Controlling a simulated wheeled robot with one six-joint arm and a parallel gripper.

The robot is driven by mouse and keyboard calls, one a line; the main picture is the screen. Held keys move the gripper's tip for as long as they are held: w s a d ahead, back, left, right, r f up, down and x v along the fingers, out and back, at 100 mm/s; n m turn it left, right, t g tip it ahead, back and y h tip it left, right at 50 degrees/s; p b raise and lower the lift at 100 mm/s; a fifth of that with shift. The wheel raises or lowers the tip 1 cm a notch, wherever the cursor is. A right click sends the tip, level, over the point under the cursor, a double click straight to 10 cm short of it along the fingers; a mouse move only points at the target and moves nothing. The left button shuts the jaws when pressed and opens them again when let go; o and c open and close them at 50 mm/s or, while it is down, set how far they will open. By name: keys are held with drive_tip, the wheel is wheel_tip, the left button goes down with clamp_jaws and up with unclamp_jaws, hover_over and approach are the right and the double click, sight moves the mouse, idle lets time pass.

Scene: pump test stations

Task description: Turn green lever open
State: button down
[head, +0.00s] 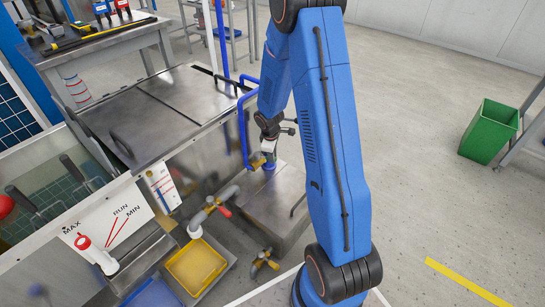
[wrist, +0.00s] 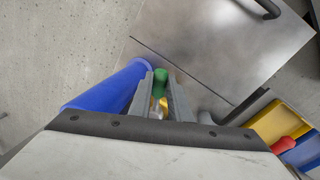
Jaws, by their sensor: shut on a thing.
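The green lever (wrist: 161,78) shows in the wrist view between the two grey fingers of my gripper (wrist: 161,90), which is shut on it. A small yellow, brass-like part (wrist: 163,103) shows further down between the fingers; the rest of the valve is hidden by the gripper. In the head view my gripper (head: 268,150) is beside the blue pipe (head: 242,125), low by the front of the metal bench. The green lever cannot be made out there. How far the lever is turned cannot be told.
The blue pipe stands close on the left in the wrist view (wrist: 112,90). A metal cabinet top (wrist: 225,45) lies beside it. A grey pipe with a red lever (head: 223,211) and a yellow tray (head: 196,266) are nearby. A green bin (head: 488,132) stands on open floor at right.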

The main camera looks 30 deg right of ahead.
drive_tip(key=c, duration=1.6)
unclamp_jaws()
drive_tip(key=shift+c, duration=0.2)
wheel_tip(320, 180, up, 17)
drive_tip(key=s+a, duration=0.2)
drive_tip(key=shift+s+a, duration=0.2)
